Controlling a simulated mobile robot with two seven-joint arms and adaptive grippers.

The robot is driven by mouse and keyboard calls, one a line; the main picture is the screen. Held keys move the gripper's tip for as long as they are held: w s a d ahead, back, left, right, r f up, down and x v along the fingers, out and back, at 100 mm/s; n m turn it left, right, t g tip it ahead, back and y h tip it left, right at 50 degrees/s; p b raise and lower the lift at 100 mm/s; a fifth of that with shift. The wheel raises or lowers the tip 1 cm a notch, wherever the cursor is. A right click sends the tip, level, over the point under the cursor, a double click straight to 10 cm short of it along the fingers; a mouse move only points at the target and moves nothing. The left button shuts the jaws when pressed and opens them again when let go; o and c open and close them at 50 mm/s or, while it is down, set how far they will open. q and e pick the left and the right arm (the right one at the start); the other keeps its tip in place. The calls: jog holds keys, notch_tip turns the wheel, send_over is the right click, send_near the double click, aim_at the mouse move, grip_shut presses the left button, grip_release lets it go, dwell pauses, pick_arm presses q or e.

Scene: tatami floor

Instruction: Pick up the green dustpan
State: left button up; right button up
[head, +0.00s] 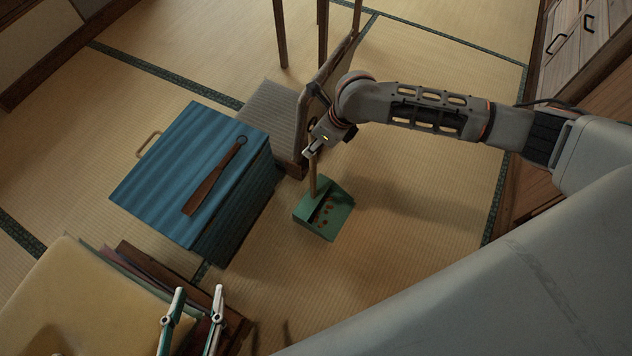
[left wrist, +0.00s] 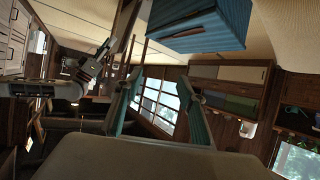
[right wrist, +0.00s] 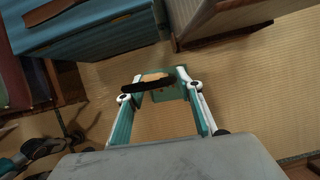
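The green dustpan (head: 342,217) sits on the tatami floor, its upright wooden handle (head: 313,176) rising toward my right gripper (head: 310,152). Small reddish-brown spots show on the pan. In the right wrist view, the green pan (right wrist: 180,92) shows between and beyond the fingers of my right gripper (right wrist: 158,98). These fingers are spread, with a tan and dark piece, seemingly the handle's top, between them; contact cannot be told. My left gripper (head: 198,290) is open and empty at the lower left, far from the dustpan; its spread fingers show in the left wrist view (left wrist: 163,90).
A blue chest (head: 170,165) with a brown strap-like tool (head: 213,180) on top stands left of the dustpan. A yellow cushion (head: 75,290) lies lower left. Floor right of the dustpan is clear.

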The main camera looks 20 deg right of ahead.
jog(key=shift+x, duration=0.95)
grip_shut()
pick_arm(q)
jog(key=shift+w+d+r, duration=0.25)
jog(key=shift+d+r, duration=0.05)
jog(key=shift+r, duration=0.1)
jog(key=shift+f, duration=0.1)
